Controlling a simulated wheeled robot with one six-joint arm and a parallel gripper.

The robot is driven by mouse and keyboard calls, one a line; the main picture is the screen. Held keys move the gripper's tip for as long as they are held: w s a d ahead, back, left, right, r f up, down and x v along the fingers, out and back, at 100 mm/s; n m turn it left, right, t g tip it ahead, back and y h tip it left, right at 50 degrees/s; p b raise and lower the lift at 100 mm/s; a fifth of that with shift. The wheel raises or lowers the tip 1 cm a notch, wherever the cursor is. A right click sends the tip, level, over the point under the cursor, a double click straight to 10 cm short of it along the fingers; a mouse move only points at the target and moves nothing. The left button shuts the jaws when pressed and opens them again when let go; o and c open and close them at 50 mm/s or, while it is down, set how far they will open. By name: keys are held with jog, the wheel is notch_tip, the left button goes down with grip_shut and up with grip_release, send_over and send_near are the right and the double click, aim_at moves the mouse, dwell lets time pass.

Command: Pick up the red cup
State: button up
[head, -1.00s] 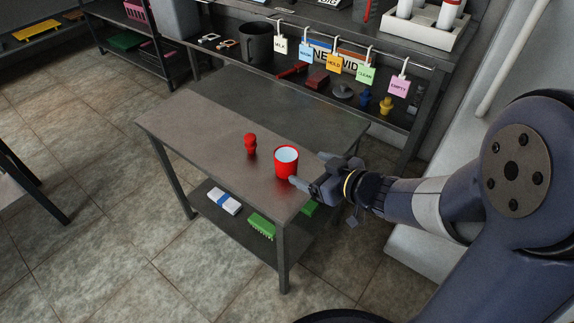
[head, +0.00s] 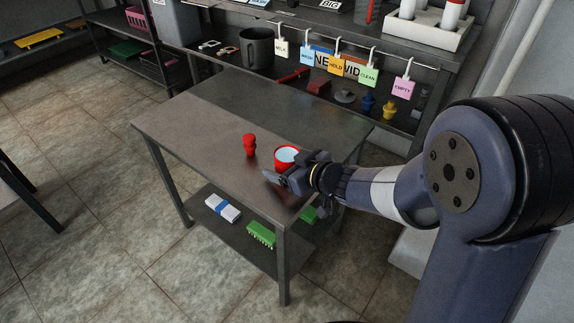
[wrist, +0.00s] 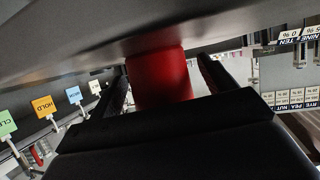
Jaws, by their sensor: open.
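The red cup (head: 284,155), with a pale inside, stands upright near the right edge of the metal table (head: 215,130). My gripper (head: 284,172) is at the cup, with one finger showing in front of it and covering its lower part in the head view. In the wrist view the red cup (wrist: 160,78) is between the two dark fingers (wrist: 162,85), with the picture upside down. The gripper is open, and I cannot tell whether either finger touches the cup.
A small red figure-like object (head: 250,146) stands just left of the cup. A white and blue block (head: 222,207) and a green brush (head: 262,233) lie on the lower shelf. Behind stands a shelf unit with hanging tags (head: 335,63) and a grey mug (head: 257,48). The table's left part is clear.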

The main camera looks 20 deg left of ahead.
aim_at(287, 153)
jog(key=c, duration=1.2)
jog(key=shift+o, duration=0.2)
jog(key=shift+r, duration=0.25)
jog(key=shift+r+p, duration=3.3)
jog(key=shift+r, duration=1.45)
